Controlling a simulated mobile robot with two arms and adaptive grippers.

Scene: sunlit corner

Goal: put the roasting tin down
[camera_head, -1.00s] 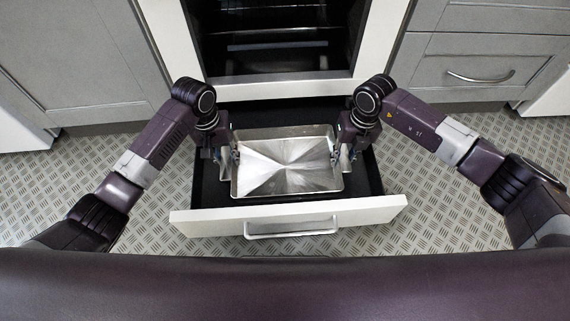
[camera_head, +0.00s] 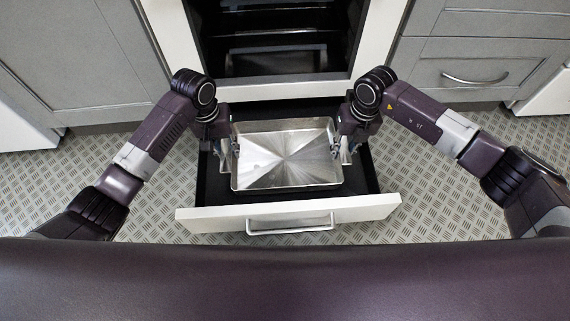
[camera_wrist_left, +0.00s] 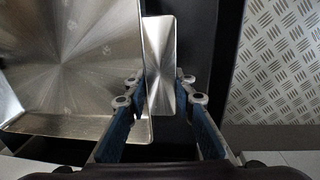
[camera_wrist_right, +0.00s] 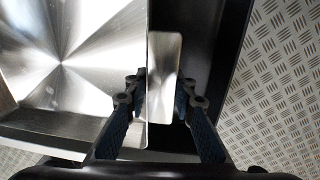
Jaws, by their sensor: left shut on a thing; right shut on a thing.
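The roasting tin (camera_head: 285,158) is a shallow, empty, shiny metal rectangle. It is level over the open drawer (camera_head: 290,213) below the oven. My left gripper (camera_head: 229,148) is shut on the tin's left handle, a flat metal tab (camera_wrist_left: 160,60) between its fingers in the left wrist view. My right gripper (camera_head: 341,148) is shut on the right handle (camera_wrist_right: 163,70), between its fingers in the right wrist view. A dark gap shows between the tin and the drawer front. I cannot tell how high the tin is above the drawer floor.
The oven cavity (camera_head: 285,45) is open just behind the drawer. Grey cupboards (camera_head: 75,55) stand on the left and grey drawers (camera_head: 480,60) on the right. The patterned metal floor (camera_head: 415,190) is clear around the drawer.

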